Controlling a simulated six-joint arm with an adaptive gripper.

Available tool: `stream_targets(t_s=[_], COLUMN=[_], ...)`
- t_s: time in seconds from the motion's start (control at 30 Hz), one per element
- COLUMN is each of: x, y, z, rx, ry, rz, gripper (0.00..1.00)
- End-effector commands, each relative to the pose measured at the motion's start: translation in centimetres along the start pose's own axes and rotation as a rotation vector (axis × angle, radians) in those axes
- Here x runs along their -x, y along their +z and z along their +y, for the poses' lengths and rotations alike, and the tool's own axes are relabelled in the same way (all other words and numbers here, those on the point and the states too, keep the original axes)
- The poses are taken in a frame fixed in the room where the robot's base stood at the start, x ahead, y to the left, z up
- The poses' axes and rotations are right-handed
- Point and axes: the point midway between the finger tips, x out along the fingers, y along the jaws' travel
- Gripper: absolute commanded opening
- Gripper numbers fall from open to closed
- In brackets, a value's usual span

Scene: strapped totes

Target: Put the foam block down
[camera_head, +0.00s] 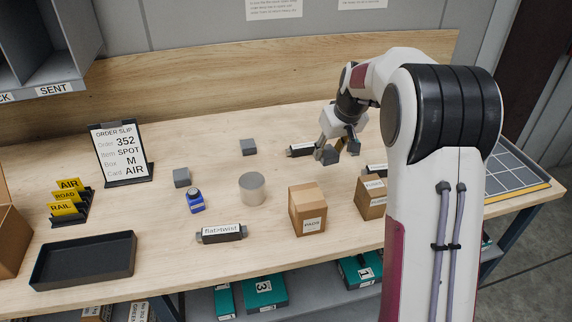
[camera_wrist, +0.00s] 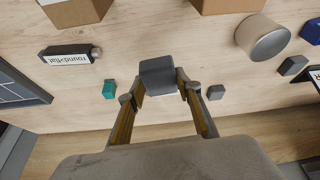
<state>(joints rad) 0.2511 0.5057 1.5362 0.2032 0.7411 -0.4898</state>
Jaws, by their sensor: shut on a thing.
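My gripper (camera_head: 338,147) is over the right-middle of the table, pointing down, shut on a dark grey foam block (camera_head: 328,156). In the wrist view, the block (camera_wrist: 158,76) sits between the two fingertips (camera_wrist: 160,84), with its far face bare. Whether its underside touches the table I cannot tell. A dark part with a white label (camera_head: 301,149) lies just left of the gripper, partly hidden by it. Two similar grey blocks rest on the table, one (camera_head: 248,147) at the back middle and one (camera_head: 181,177) farther left.
A black tray (camera_head: 84,261) is front left; a gridded tray (camera_head: 515,170) is at right. Bare wood shows behind the blocks.

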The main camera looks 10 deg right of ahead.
Motion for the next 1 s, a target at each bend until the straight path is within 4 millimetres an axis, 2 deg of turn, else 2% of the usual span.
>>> stream_targets(t_s=[0.17, 0.27, 0.57, 0.7, 0.8, 0.9, 1.0], x=[0.1, 0.4, 2.5, 3.7, 4.6, 5.5, 5.9], y=[-1.0, -2.0, -4.6, -5.2, -5.5, -5.5, -5.1], z=[-2.6, -4.9, -13.6, -17.5, -19.7, -21.2, -21.0], rx=[0.041, 0.077, 0.204, 0.252, 0.277, 0.289, 0.269], ry=[-0.016, -0.030, -0.082, -0.103, -0.112, -0.117, -0.109], rz=[0.001, 0.002, 0.004, 0.003, 0.002, 0.002, 0.000], gripper=[0.26, 0.26, 0.26, 0.26, 0.26, 0.26, 0.26])
